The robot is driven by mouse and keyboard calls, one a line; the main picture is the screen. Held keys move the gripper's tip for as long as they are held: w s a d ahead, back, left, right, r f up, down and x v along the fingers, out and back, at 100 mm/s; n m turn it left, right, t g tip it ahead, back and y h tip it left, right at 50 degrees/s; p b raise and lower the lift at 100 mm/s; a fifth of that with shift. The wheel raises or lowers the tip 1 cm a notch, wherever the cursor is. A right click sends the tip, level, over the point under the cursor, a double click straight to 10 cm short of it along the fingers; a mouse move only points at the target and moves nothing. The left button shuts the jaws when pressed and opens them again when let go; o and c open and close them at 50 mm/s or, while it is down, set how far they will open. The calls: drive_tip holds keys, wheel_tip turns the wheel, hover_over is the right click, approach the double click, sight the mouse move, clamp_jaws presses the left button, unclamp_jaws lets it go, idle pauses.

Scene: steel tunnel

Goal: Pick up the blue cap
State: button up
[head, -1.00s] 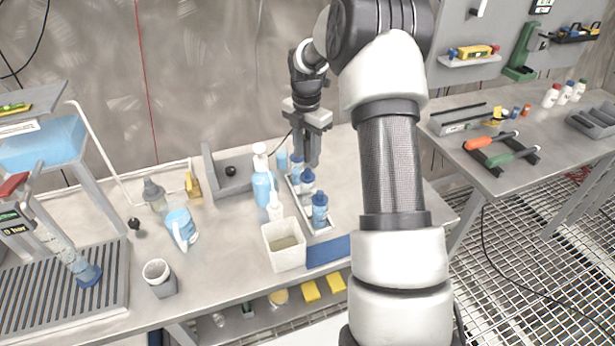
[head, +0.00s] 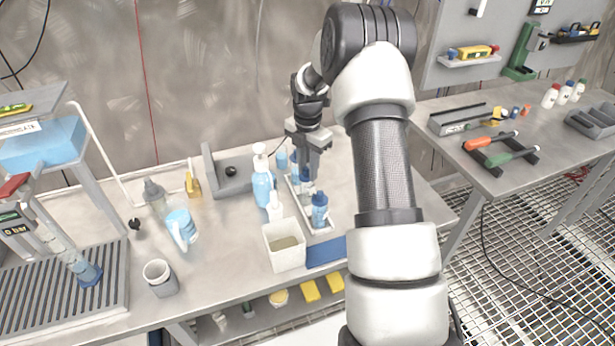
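A narrow light tray (head: 322,230) on the bench holds several small bottles with blue caps. The front bottle's blue cap (head: 319,198) is in plain sight. A second blue cap (head: 304,174) behind it is partly covered by my gripper. My gripper (head: 313,176) points down over the tray, its fingertips beside or in front of this middle cap. I cannot tell whether the fingers touch it, or how far apart they are. Another blue-capped bottle farther back in the tray is mostly hidden.
An open cream bin (head: 284,258) stands in front. Small capped bottles (head: 566,92) stand on the right table. The bench right of the tray looks clear.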

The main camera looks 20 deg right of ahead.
sight(308, 170)
wheel_tip(308, 170, up, 10)
clamp_jaws()
idle(0.3)
